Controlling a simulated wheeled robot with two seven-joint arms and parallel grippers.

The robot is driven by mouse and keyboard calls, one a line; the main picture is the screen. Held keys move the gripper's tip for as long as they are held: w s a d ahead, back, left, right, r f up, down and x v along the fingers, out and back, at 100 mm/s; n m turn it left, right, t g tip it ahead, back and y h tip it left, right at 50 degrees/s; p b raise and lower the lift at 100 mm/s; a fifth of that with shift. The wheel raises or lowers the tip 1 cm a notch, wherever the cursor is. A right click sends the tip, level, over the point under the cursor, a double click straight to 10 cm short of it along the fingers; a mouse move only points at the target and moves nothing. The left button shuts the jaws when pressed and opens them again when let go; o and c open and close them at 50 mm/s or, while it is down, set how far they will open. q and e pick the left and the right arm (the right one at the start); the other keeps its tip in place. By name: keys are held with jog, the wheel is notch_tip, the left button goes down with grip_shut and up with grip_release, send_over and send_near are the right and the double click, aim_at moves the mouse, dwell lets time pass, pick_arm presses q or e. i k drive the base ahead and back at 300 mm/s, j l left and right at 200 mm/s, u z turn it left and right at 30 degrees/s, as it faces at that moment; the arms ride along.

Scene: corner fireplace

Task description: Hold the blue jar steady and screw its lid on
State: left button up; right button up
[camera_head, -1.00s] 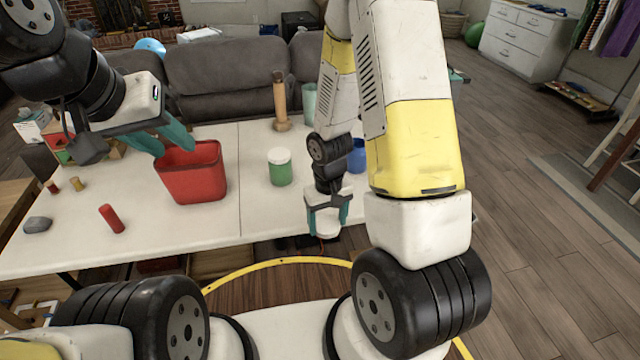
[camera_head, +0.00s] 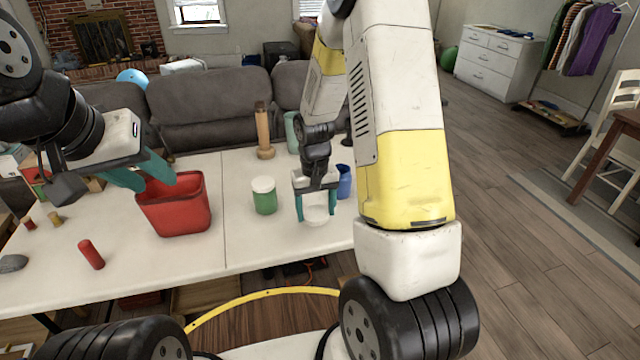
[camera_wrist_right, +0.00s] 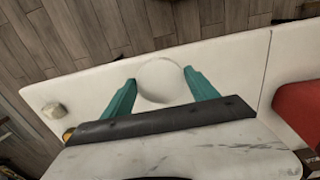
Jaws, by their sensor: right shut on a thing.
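The blue jar (camera_head: 344,181) stands on the white table, partly hidden behind my right gripper and arm. Its top looks uncovered. My right gripper (camera_head: 317,208) is shut on a round white lid (camera_head: 316,215), just in front and to the left of the blue jar. In the right wrist view the lid (camera_wrist_right: 162,81) sits between the teal fingertips. I cannot tell its height above the table. My left gripper (camera_head: 148,176) is open and empty, its teal fingers apart at the left rim of the red bin. It is far from the blue jar.
The red bin (camera_head: 176,207) stands left of centre. A green jar with a white lid (camera_head: 264,196) stands left of my right gripper. A wooden post (camera_head: 264,132) and a pale green cup (camera_head: 292,130) stand behind. A red cylinder (camera_head: 91,254) lies at front left on the table (camera_head: 200,256).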

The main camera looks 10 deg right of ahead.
aim_at(343, 191)
jog(key=l, duration=0.8)
jog(key=i+l, duration=0.1)
jog(key=l, duration=0.7)
jog(key=i+u, duration=0.05)
